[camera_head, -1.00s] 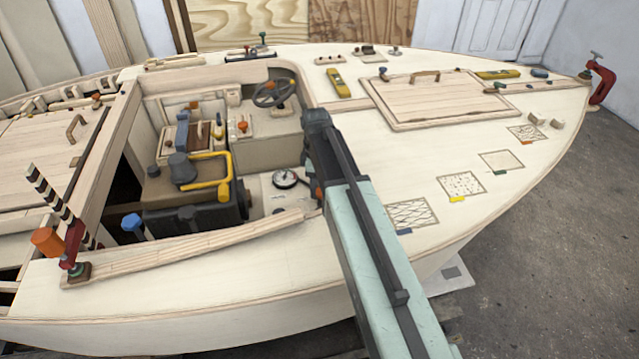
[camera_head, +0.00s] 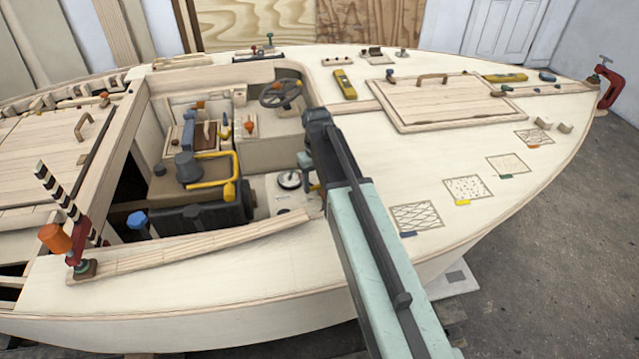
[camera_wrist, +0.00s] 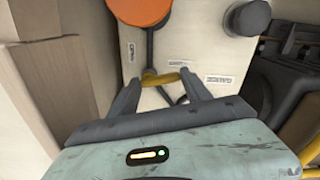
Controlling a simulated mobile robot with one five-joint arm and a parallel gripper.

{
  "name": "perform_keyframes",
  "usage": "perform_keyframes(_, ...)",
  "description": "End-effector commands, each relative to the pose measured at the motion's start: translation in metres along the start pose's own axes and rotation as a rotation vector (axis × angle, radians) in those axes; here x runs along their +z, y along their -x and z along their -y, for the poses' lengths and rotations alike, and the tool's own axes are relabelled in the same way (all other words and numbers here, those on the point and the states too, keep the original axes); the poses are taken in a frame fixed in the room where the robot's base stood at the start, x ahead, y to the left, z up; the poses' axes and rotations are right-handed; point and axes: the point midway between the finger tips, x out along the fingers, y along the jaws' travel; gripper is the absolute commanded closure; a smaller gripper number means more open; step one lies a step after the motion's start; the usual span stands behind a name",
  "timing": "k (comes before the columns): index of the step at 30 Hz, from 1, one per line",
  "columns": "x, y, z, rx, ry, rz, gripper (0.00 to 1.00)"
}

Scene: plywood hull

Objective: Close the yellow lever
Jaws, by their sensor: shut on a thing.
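The yellow lever (camera_wrist: 160,78) is a short bar near the middle of the wrist view, above a pale panel with small printed labels. My gripper (camera_wrist: 163,87) has a dark finger on each side of it and is shut on it. The fingers cover part of the lever, so its exact angle is hard to tell. In the head view my gripper (camera_head: 306,163) is down in the cockpit by its right wall, beside a round dial (camera_head: 289,180). I cannot make out the lever in the head view.
A large orange knob (camera_wrist: 140,10) and a dark round knob (camera_wrist: 248,18) stand close beyond the fingers. A wooden wall (camera_wrist: 50,75) is at the left. The dark engine block (camera_head: 195,213) with a yellow pipe (camera_head: 212,184) lies left of my gripper in the head view.

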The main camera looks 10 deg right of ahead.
Motion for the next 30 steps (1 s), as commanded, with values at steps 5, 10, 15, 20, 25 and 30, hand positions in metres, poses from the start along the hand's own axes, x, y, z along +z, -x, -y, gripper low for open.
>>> perform_keyframes(5,-0.0059,0.0004,0.0014,-0.003,-0.120,-0.008,0.84)
perform_keyframes(10,-0.0074,0.0004,0.0009,-0.003,-0.207,-0.008,0.84)
perform_keyframes(15,-0.0083,0.0004,0.0004,-0.002,-0.261,-0.008,0.84)
perform_keyframes(20,-0.0085,0.0004,0.0001,-0.002,-0.285,-0.008,0.84)
perform_keyframes(25,-0.0085,0.0004,-0.0001,-0.002,-0.291,-0.008,0.84)
perform_keyframes(30,-0.0084,0.0004,-0.0003,-0.001,-0.290,-0.008,0.84)
